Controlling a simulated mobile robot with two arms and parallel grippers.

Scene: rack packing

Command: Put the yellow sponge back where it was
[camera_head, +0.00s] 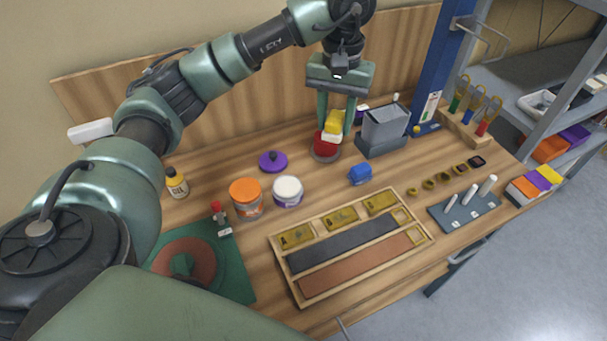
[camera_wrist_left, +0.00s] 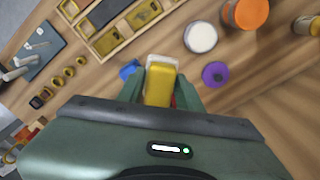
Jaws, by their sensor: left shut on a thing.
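The yellow sponge (camera_head: 335,120) is between the fingers of my left gripper (camera_head: 335,126), which is shut on it. A paler layer shows at the sponge's lower end. In the head view it appears right over a red thing (camera_head: 326,148) on a dark round base at the back of the bench; I cannot tell whether they touch. In the left wrist view the sponge (camera_wrist_left: 160,88) fills the space between the fingers of my left gripper (camera_wrist_left: 160,94), and only a sliver of red shows beside it. My right gripper is not in view.
A grey holder (camera_head: 383,128) stands close right of the gripper. A blue block (camera_head: 360,174), a purple lid (camera_head: 272,161), an orange-lidded jar (camera_head: 246,196) and a white-lidded jar (camera_head: 288,191) stand nearby. A wooden tray (camera_head: 425,232) lies in front. A wooden backboard (camera_head: 240,120) rises behind.

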